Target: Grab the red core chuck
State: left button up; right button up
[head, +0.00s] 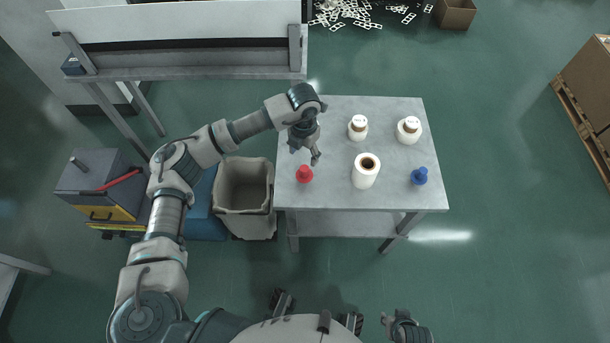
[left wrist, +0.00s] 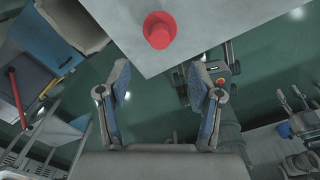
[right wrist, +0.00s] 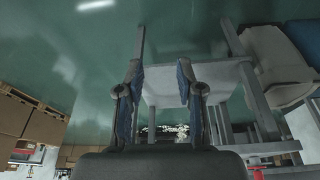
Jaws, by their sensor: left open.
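The red core chuck (head: 304,174) stands on the grey table near its left front corner. It also shows in the left wrist view (left wrist: 159,30), at the top, beyond the fingertips. My left gripper (head: 314,157) is above the table just behind the chuck, open and empty; its fingers show apart in the left wrist view (left wrist: 162,82). My right gripper (right wrist: 158,75) has its fingers apart with nothing between them in the right wrist view, away from the tabletop.
A grey bin (head: 245,190) stands left of the table. The tabletop around the red chuck is clear.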

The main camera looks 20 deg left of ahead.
aim_at(304, 168)
pick_arm(q)
notch_tip(304, 168, down, 6)
jog(key=shift+r+b, duration=0.15)
jog(key=shift+b, duration=0.25)
jog(key=f, duration=0.3)
jog(key=f+b, duration=0.1)
jog(key=f, duration=0.1)
jog(key=shift+w+f, duration=0.2)
jog(key=shift+f, duration=0.4)
jog(key=shift+r, duration=0.1)
jog(key=shift+c, duration=0.6)
jog(key=c, duration=0.8)
pick_arm(e)
jog(key=w+a+r+t+y, duration=0.1)
jog(key=w+a+t, duration=0.2)
jog(key=w, duration=0.5)
jog(key=shift+w+r+t, duration=0.2)
jog(key=shift+w+t, duration=0.1)
jog(key=shift+t, duration=0.6)
